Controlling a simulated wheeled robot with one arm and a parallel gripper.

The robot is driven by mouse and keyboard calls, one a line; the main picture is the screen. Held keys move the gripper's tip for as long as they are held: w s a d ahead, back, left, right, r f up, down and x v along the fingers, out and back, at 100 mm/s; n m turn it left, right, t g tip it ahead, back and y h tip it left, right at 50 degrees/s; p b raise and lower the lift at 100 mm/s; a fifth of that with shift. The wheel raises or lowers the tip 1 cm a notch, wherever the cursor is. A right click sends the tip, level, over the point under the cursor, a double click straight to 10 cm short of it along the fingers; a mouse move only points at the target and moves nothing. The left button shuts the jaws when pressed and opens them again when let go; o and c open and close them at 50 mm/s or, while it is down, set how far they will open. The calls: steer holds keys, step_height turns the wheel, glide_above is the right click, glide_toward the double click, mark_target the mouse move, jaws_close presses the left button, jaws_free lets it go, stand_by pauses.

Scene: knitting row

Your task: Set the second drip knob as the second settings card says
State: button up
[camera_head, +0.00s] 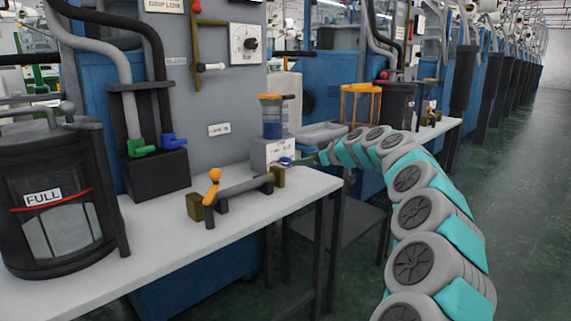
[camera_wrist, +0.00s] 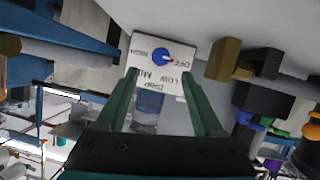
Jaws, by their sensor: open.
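The knob also shows in the head view (camera_head: 285,161), on a small pale box (camera_head: 266,153) below an amber-and-blue cup. My gripper (camera_wrist: 160,73) is open, with one green finger to each side of the knob and the knob just beyond the tips. No contact shows. In the head view my gripper (camera_head: 303,160) is close to the box. I cannot identify the second settings card.
The white bench (camera_head: 130,245) carries a black canister marked FULL (camera_head: 45,205) and an orange-knobbed lever with a grey bar (camera_head: 243,187). A grey machine panel (camera_head: 220,95) rises behind. The aisle floor (camera_head: 530,200) at the right is clear.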

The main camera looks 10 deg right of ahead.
mark_target(289, 162)
steer(key=shift+x, duration=3.95)
steer(key=shift+a, duration=0.1)
jaws_close()
